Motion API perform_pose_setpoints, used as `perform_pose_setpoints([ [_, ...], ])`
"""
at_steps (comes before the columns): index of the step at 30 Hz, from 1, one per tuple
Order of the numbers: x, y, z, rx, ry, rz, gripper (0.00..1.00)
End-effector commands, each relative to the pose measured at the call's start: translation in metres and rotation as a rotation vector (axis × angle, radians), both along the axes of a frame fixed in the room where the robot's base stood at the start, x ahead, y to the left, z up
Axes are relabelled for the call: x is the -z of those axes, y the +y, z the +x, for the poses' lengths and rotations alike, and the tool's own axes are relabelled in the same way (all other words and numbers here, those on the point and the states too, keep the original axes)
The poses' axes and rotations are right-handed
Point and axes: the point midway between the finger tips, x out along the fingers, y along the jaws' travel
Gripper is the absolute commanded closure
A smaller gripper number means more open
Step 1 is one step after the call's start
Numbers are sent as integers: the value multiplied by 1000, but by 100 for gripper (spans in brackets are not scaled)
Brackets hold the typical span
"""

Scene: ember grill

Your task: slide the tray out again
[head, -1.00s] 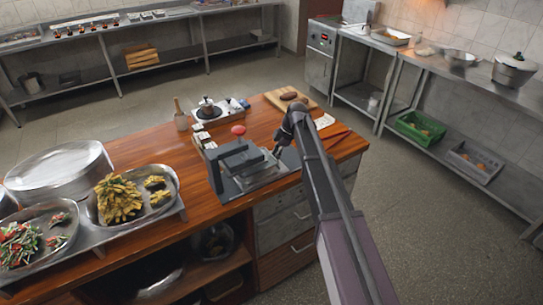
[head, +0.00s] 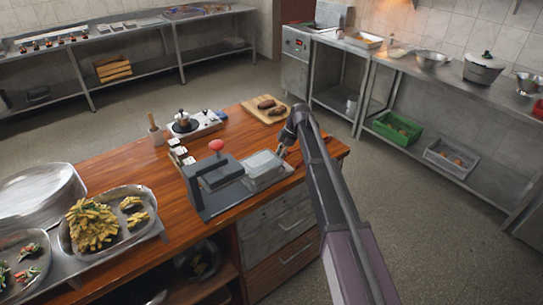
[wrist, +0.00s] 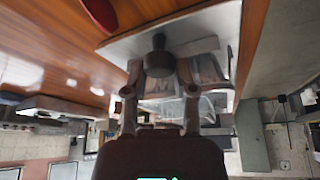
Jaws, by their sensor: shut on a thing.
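The tray (head: 263,168) is a pale grey, box-like piece on the dark base plate of a press (head: 212,190). It sits to the right of the press's dark upright frame, largely clear of it. My gripper (head: 284,150) is at the tray's far right end. In the wrist view my gripper (wrist: 160,82) has its fingers closed around a dark grey rounded handle (wrist: 158,58), with pale, partly see-through surfaces of the tray behind it. The exact contact is partly hidden in the head view.
The press stands near the right edge of the wooden counter (head: 150,195). A wooden board with brown food (head: 262,108) lies behind, and a moka pot (head: 183,122) on a pale unit behind left. Food platters (head: 95,225) are front left. Open floor lies to the right.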

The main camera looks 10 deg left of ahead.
Motion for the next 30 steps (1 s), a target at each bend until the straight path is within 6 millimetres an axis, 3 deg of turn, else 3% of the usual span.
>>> perform_pose_setpoints([
  [10, 1, 1, -6, -9, 7, -14, 100],
  [11, 1, 1, -6, -9, 7, -14, 62],
  [14, 1, 3, -6, -12, 7, -14, 32],
  [30, 0, 10, -5, -17, 3, -10, 31],
])
